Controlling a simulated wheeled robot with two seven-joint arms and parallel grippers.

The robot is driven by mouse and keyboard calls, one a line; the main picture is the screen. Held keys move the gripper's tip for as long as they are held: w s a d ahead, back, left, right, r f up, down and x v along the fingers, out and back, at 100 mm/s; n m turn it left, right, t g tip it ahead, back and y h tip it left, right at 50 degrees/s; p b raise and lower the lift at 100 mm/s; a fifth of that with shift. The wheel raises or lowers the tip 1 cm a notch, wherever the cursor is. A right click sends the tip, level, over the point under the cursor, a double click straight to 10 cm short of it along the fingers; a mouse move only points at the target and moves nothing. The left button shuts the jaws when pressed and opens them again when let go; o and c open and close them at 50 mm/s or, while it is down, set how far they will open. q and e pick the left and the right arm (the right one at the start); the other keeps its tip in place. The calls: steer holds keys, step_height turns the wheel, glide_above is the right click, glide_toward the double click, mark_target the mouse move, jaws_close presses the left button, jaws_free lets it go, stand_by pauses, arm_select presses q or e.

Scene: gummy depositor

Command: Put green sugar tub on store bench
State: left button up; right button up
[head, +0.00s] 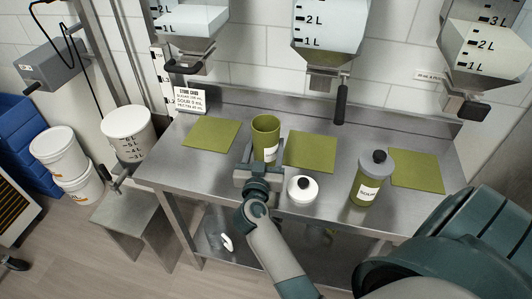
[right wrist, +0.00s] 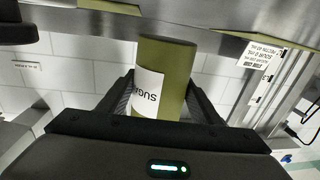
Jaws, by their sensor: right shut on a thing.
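The green sugar tub (head: 266,132) is open at the top, upright, and carries a white label. It is at the steel store bench (head: 255,104), between the left and middle green mats. My right gripper (head: 256,168) is shut on the tub from the front. The right wrist view shows the tub (right wrist: 178,75) between the fingers of the right gripper (right wrist: 160,105), with part of a "SUGA" label readable. I cannot tell whether its base touches the bench. My left gripper is out of view.
A white lid (head: 301,192) with a dark knob lies right of my wrist. A lidded green tub (head: 366,190) stands further right. Green mats lie left (head: 210,134), middle (head: 311,152) and right (head: 417,171). Hoppers hang above the bench, one with a dark handle (head: 340,104). A card (head: 190,101) stands at back left.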

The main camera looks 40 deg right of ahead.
mark_target(266, 154)
step_height(266, 154, down, 2)
steer(key=shift+f, duration=0.45)
steer(key=shift+f, duration=0.15)
steer(key=o, duration=1.5)
